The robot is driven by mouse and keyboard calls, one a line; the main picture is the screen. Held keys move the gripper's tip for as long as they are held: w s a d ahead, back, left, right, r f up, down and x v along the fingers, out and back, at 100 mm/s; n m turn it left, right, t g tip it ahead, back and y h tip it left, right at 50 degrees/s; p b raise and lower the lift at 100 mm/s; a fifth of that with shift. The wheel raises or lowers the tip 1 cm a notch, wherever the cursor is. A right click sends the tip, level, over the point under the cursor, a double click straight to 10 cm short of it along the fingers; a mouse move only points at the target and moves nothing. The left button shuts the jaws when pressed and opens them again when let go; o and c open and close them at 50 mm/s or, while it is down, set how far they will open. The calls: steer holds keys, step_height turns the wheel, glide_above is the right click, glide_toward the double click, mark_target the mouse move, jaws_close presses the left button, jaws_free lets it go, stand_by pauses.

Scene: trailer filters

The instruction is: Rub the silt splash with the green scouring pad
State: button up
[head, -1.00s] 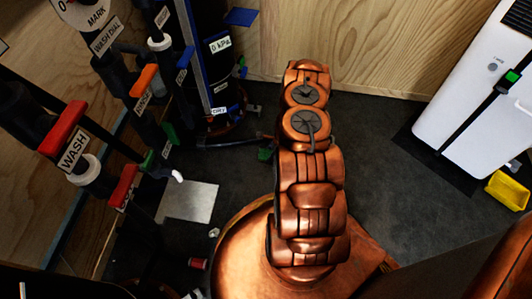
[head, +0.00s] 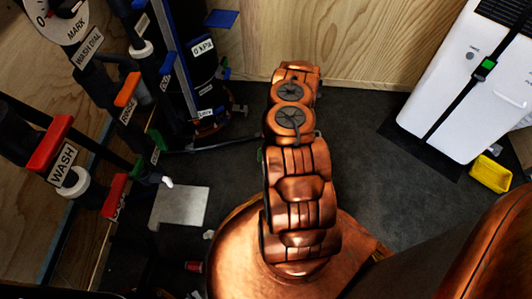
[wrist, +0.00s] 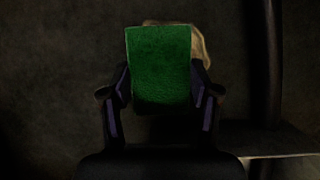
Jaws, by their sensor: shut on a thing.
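The green scouring pad (wrist: 160,62) is between the fingers of my gripper (wrist: 159,88) in the wrist view, and the gripper is shut on it. The tan silt splash (wrist: 201,45) lies on the dark floor just beyond the pad. It shows past the pad's top and right edges, and the pad hides the rest. I cannot tell whether the pad touches it. In the head view my arm hides the gripper and the splash.
Pipes with a red WASH handle (head: 49,146) and an orange RINSE handle (head: 127,89) stand at left. A pale plate (head: 180,206) lies on the floor. A white unit (head: 465,85) and yellow bin (head: 490,174) are at right. Dark floor (head: 365,150) between is clear.

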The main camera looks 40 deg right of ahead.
steer(key=shift+s+d+f, duration=0.1)
steer(key=shift+s+d, duration=0.35)
steer(key=shift+s, duration=0.15)
steer(key=shift+s+d+f, duration=0.1)
steer(key=shift+s+d, duration=0.3)
steer(key=shift+s, duration=0.2)
steer(key=shift+c, duration=0.5)
steer(key=shift+w, duration=0.1)
